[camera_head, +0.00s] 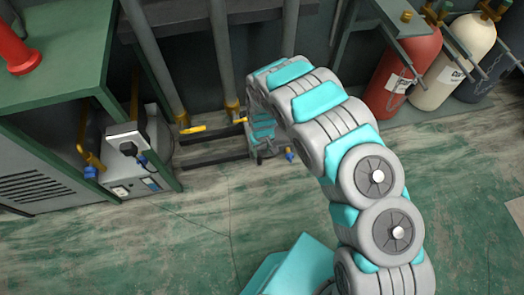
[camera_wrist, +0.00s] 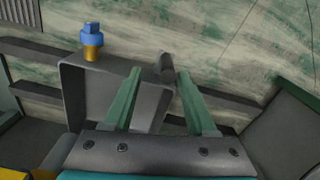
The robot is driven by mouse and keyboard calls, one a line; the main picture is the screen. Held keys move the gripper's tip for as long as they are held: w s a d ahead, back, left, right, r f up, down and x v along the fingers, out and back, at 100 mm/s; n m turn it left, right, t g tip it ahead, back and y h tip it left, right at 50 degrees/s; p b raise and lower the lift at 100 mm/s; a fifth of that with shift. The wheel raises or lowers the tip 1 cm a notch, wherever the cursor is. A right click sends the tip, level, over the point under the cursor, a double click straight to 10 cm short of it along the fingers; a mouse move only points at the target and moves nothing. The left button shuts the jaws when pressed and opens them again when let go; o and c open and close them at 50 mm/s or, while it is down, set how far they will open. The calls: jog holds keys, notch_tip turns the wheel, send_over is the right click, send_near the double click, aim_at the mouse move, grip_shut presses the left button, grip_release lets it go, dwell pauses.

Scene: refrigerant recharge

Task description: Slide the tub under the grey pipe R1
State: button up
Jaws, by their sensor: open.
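A grey, square-rimmed tub (camera_wrist: 75,92) lies below my gripper in the wrist view, partly behind the left finger. A short dark cylinder (camera_wrist: 167,66) stands at its right edge, between the fingertips in the picture; I cannot tell if they touch it. My gripper (camera_wrist: 160,73) is open, with two green fingers apart. In the head view my gripper (camera_head: 263,134) is low by the pipe bases, largely hidden by my arm, and I cannot make out the tub clearly there. Grey pipes (camera_head: 222,50) rise at the back; no R1 label is readable.
A blue-capped brass fitting (camera_wrist: 92,38) is at the tub's edge. Dark rails (camera_head: 212,163) lie on the floor left of my gripper. A green bench (camera_head: 60,60) stands left. A red cylinder (camera_head: 405,70) and others stand right. The front floor is clear.

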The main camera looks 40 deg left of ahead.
jog(key=shift+r+p, duration=0.45)
jog(key=shift+r, duration=0.65)
jog(key=shift+w, duration=0.1)
